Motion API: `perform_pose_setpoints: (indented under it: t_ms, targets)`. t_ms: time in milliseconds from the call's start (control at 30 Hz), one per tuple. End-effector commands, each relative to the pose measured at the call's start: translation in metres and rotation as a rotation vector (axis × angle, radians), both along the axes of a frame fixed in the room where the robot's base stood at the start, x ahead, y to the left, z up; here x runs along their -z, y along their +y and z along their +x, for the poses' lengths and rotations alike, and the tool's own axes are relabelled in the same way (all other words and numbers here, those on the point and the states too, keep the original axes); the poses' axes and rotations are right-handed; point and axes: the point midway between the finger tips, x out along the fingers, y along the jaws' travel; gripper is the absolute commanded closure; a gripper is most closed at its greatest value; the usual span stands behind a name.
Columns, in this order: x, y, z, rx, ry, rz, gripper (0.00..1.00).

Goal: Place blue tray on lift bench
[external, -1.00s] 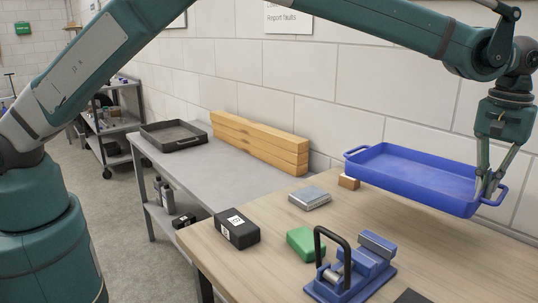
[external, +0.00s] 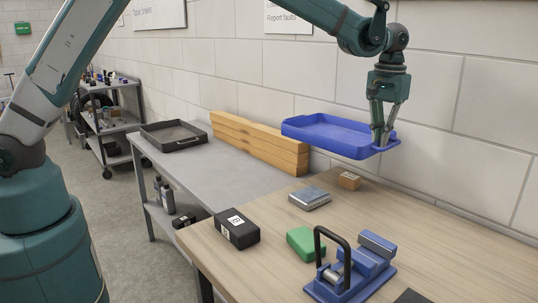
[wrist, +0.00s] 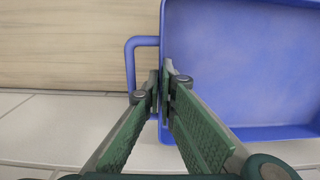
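The blue tray (external: 330,133) hangs in the air above the far part of the wooden bench, roughly level and empty. My gripper (external: 384,143) is shut on its right end, near the handle. In the wrist view the fingers (wrist: 161,92) pinch the tray's side wall beside the loop handle, and the blue tray (wrist: 245,60) extends to the right. A grey metal-topped bench (external: 235,172) stands to the left of the wooden bench; I cannot tell for certain which bench is the lift bench.
On the grey bench are a black tray (external: 174,143) and stacked timber beams (external: 262,146); its middle is clear.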

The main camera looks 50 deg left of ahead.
Motion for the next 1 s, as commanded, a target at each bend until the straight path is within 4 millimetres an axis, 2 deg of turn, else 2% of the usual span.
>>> perform_pose_setpoints:
  t_ms: [33, 100, 367, 600, 800, 1000]
  targets:
    - [-0.001, 0.021, -0.002, -0.003, 0.0, 0.001, 1.0]
    - [-0.001, 0.047, -0.005, -0.002, 0.0, 0.002, 1.0]
    - [-0.001, 0.142, -0.026, 0.002, 0.0, 0.005, 1.0]
    - [0.002, 0.224, -0.057, 0.006, 0.001, 0.009, 1.0]
    - [0.006, 0.288, -0.09, 0.01, 0.002, 0.012, 1.0]
    - [0.01, 0.336, -0.121, 0.014, 0.003, 0.014, 1.0]
